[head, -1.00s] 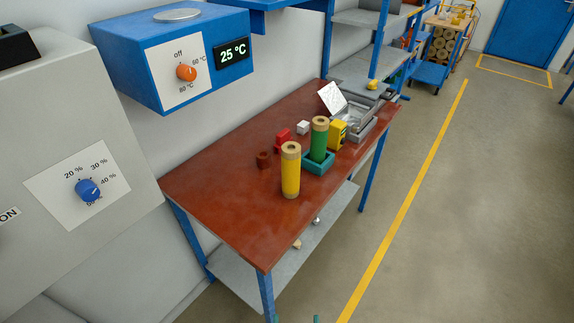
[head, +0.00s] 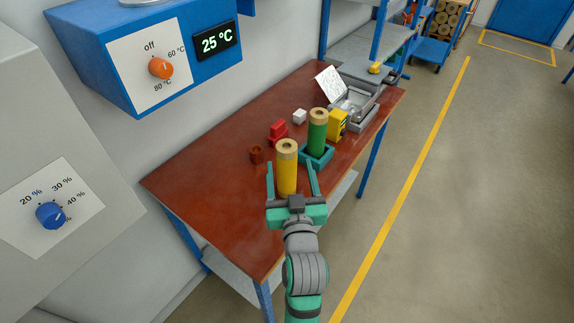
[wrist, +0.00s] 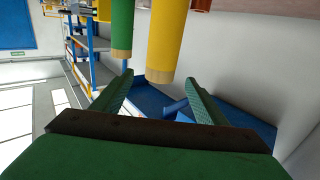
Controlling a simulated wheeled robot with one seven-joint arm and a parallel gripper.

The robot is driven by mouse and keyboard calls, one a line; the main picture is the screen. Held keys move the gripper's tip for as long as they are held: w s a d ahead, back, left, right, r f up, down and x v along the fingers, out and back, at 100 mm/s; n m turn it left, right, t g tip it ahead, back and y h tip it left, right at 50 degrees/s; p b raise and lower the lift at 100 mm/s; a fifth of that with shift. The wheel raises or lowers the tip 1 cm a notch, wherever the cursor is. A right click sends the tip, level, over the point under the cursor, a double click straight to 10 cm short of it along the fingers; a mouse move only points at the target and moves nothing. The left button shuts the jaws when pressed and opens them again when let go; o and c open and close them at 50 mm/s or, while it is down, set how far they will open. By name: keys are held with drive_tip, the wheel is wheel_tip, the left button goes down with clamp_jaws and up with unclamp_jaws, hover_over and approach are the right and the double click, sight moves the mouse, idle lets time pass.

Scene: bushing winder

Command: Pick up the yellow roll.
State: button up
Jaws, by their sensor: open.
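The yellow roll (head: 287,174) stands upright on the red-brown table top (head: 215,195), with a pale wooden-looking end on top. It also shows in the wrist view (wrist: 165,42), where the picture is turned over. My gripper (head: 291,168) is open and empty on the near side of the roll. In the head view its fingers appear on either side of the roll. In the wrist view my gripper (wrist: 158,82) has the roll just beyond its fingertips, roughly between them. My gripper hides the lower end of the roll in the head view.
A green roll (head: 317,135) stands in a teal holder (head: 325,154) close behind and right of the yellow roll. A yellow device (head: 338,124), a red object (head: 279,131), a brown cup-like part (head: 256,154) and a white block (head: 299,116) stand nearby. The table's left front is clear.

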sight(284, 140)
drive_tip(key=shift+w+a+r, duration=0.1)
drive_tip(key=shift+w+r, duration=0.25)
drive_tip(key=shift+w, duration=0.05)
drive_tip(key=w, duration=0.5)
drive_tip(key=shift+a, duration=0.35)
drive_tip(key=w, duration=0.5)
drive_tip(key=shift+w+a+f, duration=0.1)
drive_tip(key=shift+a, duration=0.2)
drive_tip(key=shift+w+d, duration=0.1)
drive_tip(key=shift+w, duration=0.05)
drive_tip(key=c, duration=1.3)
clamp_jaws()
